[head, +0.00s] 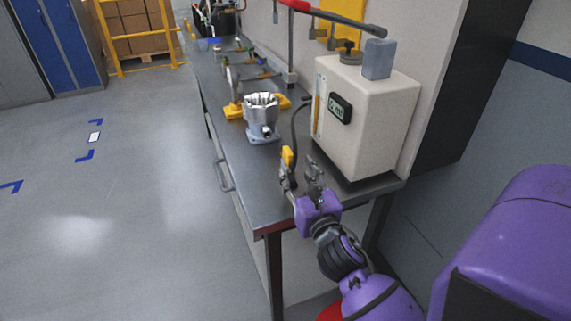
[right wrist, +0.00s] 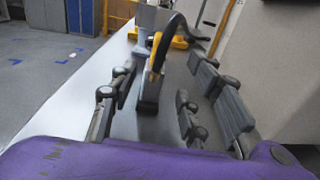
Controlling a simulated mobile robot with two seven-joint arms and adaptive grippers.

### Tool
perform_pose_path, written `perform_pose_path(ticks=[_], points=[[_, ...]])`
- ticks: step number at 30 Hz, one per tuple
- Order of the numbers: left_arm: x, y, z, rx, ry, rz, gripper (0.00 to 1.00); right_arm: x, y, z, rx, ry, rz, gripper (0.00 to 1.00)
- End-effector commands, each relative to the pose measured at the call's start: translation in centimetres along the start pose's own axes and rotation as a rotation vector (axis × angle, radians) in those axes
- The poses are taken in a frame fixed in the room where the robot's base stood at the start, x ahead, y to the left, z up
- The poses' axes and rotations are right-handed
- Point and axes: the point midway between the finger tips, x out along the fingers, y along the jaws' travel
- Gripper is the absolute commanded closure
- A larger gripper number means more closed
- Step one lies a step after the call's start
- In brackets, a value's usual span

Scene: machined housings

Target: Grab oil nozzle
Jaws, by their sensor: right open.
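The oil nozzle, with a yellow part (head: 287,155) and a dark hose, stands near the front of the workbench, left of the cream oil dispenser (head: 365,120). In the right wrist view the nozzle (right wrist: 150,92) stands upright, a dark grey block below a yellow part, with its black hose arching to the right. My right gripper (head: 301,178) is open at the bench's near end, just in front of the nozzle. In the right wrist view the nozzle shows in the gap between the spread fingers, with bench visible on both sides of it. My left gripper is not in view.
A silver machined housing (head: 262,118) stands on the workbench (head: 262,193) beyond the nozzle, by a yellow fixture (head: 234,110). The dispenser and wall bound the right side. A red-handled lever arm (head: 335,17) is overhead. Open floor lies left.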

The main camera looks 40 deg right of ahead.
Motion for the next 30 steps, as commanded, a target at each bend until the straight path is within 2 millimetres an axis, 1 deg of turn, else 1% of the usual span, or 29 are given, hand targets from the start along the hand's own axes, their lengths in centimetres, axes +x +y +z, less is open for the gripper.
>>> perform_pose_path(ticks=[1,3,6,12,16,22,30], points=[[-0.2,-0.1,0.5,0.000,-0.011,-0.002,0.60,0.7,0.1,0.2,0.003,-0.002,0.000,0.56],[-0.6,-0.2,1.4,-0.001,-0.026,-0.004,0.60,1.5,0.1,0.1,0.003,-0.001,0.000,0.56],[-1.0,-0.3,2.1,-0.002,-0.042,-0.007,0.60,2.8,0.4,0.1,0.007,-0.001,0.001,0.56],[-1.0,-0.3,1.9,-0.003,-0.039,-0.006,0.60,5.6,0.7,-0.1,0.005,-0.001,0.001,0.56],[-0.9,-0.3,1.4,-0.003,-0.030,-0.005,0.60,6.3,0.6,-0.2,0.004,0.000,0.001,0.56],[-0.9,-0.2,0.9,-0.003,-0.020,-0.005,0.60,6.3,0.6,-0.2,0.004,0.001,0.001,0.56],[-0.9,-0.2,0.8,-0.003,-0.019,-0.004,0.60,6.3,0.6,-0.2,0.004,0.001,0.001,0.92]])
